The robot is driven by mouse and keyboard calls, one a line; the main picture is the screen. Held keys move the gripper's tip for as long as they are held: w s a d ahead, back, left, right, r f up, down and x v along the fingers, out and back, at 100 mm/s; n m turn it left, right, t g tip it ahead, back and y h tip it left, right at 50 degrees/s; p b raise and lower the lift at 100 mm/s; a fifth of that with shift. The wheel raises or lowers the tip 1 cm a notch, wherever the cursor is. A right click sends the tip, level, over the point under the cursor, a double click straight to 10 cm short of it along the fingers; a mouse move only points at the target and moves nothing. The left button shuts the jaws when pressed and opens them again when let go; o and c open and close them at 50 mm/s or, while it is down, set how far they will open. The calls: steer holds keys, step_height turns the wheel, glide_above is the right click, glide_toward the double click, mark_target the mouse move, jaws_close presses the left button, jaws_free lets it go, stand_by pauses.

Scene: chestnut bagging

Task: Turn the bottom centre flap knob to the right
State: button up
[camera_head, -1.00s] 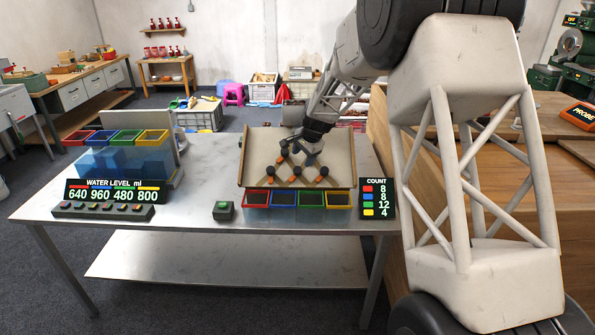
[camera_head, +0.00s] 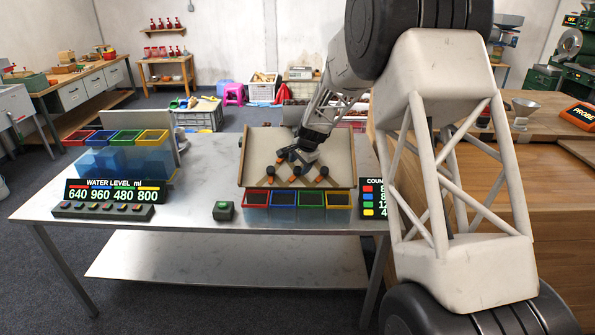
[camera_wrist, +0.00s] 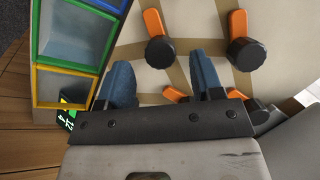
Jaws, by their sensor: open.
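The tan sorting board (camera_head: 343,165) stands on the metal table with several black flap knobs with orange flaps. In the head view, the bottom left knob (camera_head: 270,171) and bottom right knob (camera_head: 324,171) show on its lower part. My gripper (camera_head: 299,163) is low over the middle of the board and partly hides the bottom centre knob. In the wrist view, my gripper (camera_wrist: 159,62) is open, with a blue finger on each side of a black knob (camera_wrist: 160,52), which looks like the bottom centre one. I cannot tell whether the fingers touch it.
Red, blue, green and yellow bins (camera_head: 338,200) line the board's lower edge. The count display (camera_head: 373,198) stands right of them, partly hidden by my arm. More knobs (camera_wrist: 246,54) are close by.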

mark_target(298, 169)
steer(key=shift+x, duration=1.75)
steer(key=c, duration=0.9)
